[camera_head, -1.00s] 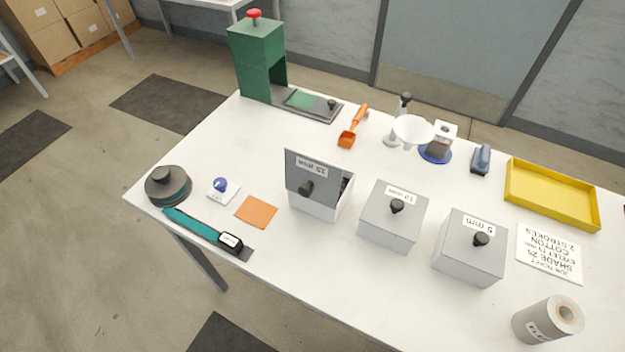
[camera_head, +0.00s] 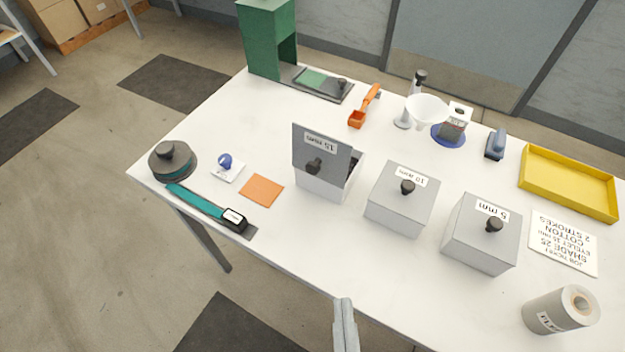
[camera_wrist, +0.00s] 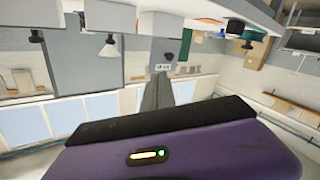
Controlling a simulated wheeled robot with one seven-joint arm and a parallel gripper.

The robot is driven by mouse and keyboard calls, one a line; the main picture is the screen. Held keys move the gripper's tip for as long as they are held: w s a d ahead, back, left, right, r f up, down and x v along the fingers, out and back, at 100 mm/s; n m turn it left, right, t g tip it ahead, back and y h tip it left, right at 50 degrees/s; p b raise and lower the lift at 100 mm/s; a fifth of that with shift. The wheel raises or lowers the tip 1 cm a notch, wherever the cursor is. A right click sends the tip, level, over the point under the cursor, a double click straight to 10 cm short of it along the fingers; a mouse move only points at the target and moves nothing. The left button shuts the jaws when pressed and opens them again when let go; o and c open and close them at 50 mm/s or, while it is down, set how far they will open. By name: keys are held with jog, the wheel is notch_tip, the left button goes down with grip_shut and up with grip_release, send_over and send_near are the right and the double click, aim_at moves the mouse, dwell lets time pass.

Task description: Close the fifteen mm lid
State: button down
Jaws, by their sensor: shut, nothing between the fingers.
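The fifteen mm box (camera_head: 321,186) is a light grey box on the white table. Its grey lid (camera_head: 321,151) is open and stands tilted up, with its label and a dark knob (camera_head: 314,166) facing the head camera. My gripper (camera_head: 343,304) shows at the bottom of the head view, in front of the table's near edge and apart from the box. Its fingers are together with nothing between them. In the wrist view, the shut fingers (camera_wrist: 157,92) point away from the camera. The small label ahead of them there is too small to read.
The closed 10 mm box (camera_head: 399,210) and 5 mm box (camera_head: 478,240) stand right of it. An orange square (camera_head: 262,190) lies at its left. A green press (camera_head: 268,40), orange scoop (camera_head: 364,106) and white funnel (camera_head: 426,110) are behind.

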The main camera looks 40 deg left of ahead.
jog(key=s+a+r+n+h+b, duration=0.15)
jog(key=a+n, duration=0.35)
jog(key=a, duration=0.8)
jog(key=s+a+r+n+h+b, duration=0.15)
jog(key=a+n, duration=0.25)
jog(key=a, duration=0.8)
jog(key=m+t+h+p, duration=0.1)
jog(key=t+h, duration=0.2)
jog(key=h, duration=0.3)
send_near(311, 169)
jog(key=p+x, duration=0.2)
jog(key=x, duration=0.4)
jog(key=shift+w+f, duration=0.1)
jog(key=shift+w, duration=0.3)
